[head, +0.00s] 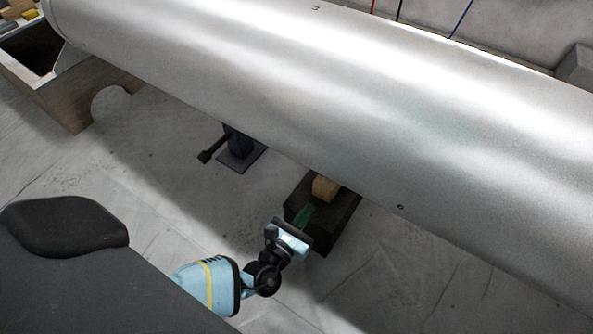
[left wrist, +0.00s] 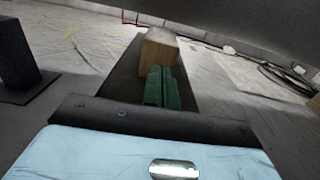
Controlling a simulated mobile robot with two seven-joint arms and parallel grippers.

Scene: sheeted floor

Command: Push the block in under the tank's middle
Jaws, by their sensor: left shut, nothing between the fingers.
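The silver tank (head: 330,95) lies across the head view; its dark underside (left wrist: 230,20) fills the top of the left wrist view. A wooden block (head: 326,188) sits on a dark slab (head: 345,215) at the tank's near lower edge, partly hidden by the tank in the head view. The block also shows in the left wrist view (left wrist: 160,48). My left gripper (head: 304,216) has green fingers, shut and empty, pointing at the block's near face. In the left wrist view the fingertips (left wrist: 161,70) overlap the block's lower part; I cannot tell if they touch. My right gripper is out of view.
A dark jack-like stand (head: 238,150) with a handle stands left of the slab. A wooden support (head: 75,100) is under the tank's left end. Cables (left wrist: 285,75) lie on the floor beyond. The sheeted floor in front is mostly clear.

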